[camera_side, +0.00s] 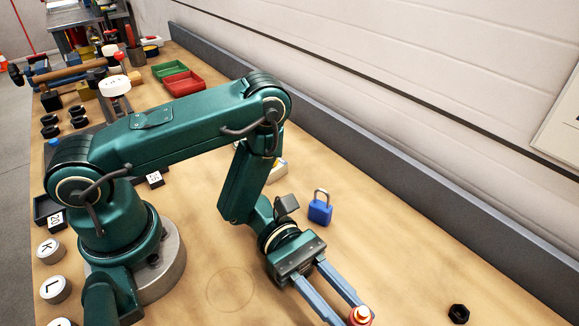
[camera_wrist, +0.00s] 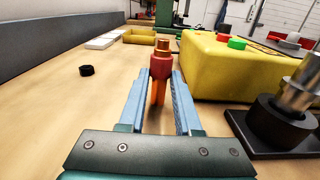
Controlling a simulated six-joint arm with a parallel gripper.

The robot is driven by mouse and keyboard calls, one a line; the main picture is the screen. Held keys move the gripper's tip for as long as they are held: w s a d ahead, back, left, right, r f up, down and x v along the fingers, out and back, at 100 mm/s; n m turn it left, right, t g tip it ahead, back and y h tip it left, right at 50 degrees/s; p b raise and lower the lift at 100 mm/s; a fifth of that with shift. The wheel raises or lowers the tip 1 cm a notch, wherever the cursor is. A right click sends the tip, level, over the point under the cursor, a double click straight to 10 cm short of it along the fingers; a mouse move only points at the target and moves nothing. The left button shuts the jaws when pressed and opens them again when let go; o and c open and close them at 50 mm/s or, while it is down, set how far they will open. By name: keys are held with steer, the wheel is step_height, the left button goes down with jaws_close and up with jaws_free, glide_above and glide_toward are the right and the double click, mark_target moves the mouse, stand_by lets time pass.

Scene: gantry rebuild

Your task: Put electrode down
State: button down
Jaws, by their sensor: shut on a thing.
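The electrode (camera_wrist: 161,65) is a red and copper-orange piece with a narrower top. In the wrist view it stands upright between the blue fingers of my gripper (camera_wrist: 160,88), which is shut on it. In the side view the electrode (camera_side: 361,315) shows only its red collar and pale top at the bottom edge, at the fingertips of my gripper (camera_side: 348,312). Its lower end is hidden or cut off there, so I cannot tell whether it touches the table.
A black nut (camera_side: 459,313) lies to the right of the electrode; it also shows in the wrist view (camera_wrist: 87,70). A blue padlock (camera_side: 320,209) stands behind my gripper. In the wrist view a yellow block (camera_wrist: 232,70) and a black-based metal post (camera_wrist: 275,125) stand at right. Bare table (camera_wrist: 60,110) lies left.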

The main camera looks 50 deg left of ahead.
steer(key=shift+f, duration=0.1)
steer(key=c, duration=1)
jaws_free()
steer(key=shift+f, duration=0.1)
steer(key=o, duration=0.4)
